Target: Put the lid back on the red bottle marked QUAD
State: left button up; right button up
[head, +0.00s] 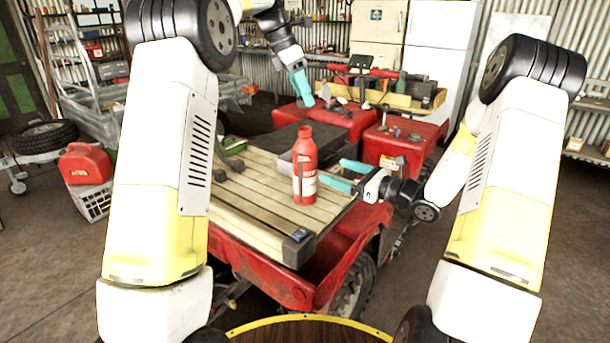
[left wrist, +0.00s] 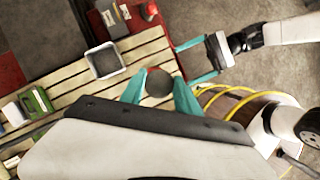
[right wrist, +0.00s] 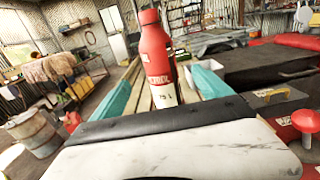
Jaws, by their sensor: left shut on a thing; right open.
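The red bottle (head: 305,165) stands upright on the slatted wooden deck of the red quad. It also shows in the right wrist view (right wrist: 157,55); I cannot read its lettering surely. My left gripper (head: 308,103) points down above and behind the bottle top in the head view. In the left wrist view it is shut on a dark round thing, seemingly the lid (left wrist: 159,85), with some red at its edge. The lid is not clear in the head view. My right gripper (head: 340,175) is open and level, its fingertips just right of the bottle, with the bottle lined up between them in its wrist view.
The wooden deck (head: 255,205) is mostly clear in front of the bottle. A grey open box (left wrist: 104,60) and a green thing (left wrist: 36,102) lie on it. A red fuel can (head: 85,163) sits on a crate at the left. A yellow tray (head: 400,102) stands behind.

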aim_at(305, 161)
jog(key=shift+w+a, duration=0.1)
jog(key=x, duration=1.1)
jog(key=shift+w+a, duration=0.2)
jog(key=shift+a, duration=0.15)
grip_shut()
pick_arm(q)
jog(key=shift+d+f, duration=0.1)
jog(key=shift+f, duration=2.4)
